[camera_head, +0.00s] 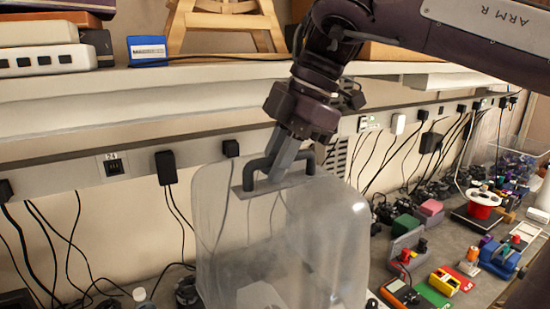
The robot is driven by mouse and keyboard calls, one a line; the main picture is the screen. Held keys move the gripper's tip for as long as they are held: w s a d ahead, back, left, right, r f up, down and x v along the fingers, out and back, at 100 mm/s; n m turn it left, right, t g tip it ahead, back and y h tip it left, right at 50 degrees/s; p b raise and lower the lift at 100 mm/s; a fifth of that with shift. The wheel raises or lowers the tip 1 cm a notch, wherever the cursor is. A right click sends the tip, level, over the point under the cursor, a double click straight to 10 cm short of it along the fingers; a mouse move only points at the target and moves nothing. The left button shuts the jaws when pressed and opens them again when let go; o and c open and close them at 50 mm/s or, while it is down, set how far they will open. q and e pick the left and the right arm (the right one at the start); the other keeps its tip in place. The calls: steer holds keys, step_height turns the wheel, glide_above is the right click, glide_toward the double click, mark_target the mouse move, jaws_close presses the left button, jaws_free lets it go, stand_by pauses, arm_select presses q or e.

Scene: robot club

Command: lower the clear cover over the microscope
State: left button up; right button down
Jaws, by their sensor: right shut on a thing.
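The clear cover (330,225) is a large see-through box with a dark handle (308,160) on its top. It stands upright in the lower middle of the head view, and its bottom edge is cut off by the frame. My right gripper (277,168) reaches down from above and is shut on the handle. A pale shape shows faintly through the cover low down; I cannot tell whether it is the microscope. I cannot tell how high the cover is above the bench. My left gripper is not in view.
A shelf (200,75) with a wooden stool (228,25) runs behind my right arm. Plugs and cables hang along the wall. Right of the cover, the bench holds an orange multimeter (400,292), a red spool (484,205) and several small parts.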

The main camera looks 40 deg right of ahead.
mark_target(283, 185)
steer(key=shift+w+a+f, duration=0.1)
steer(key=shift+a+f, duration=0.05)
steer(key=shift+f, duration=0.05)
stand_by(0.3)
steer(key=shift+f+b, duration=2.25)
steer(key=shift+f, duration=0.75)
step_height(283, 185, down, 8)
steer(key=b, duration=0.5)
steer(key=shift+b, duration=0.3)
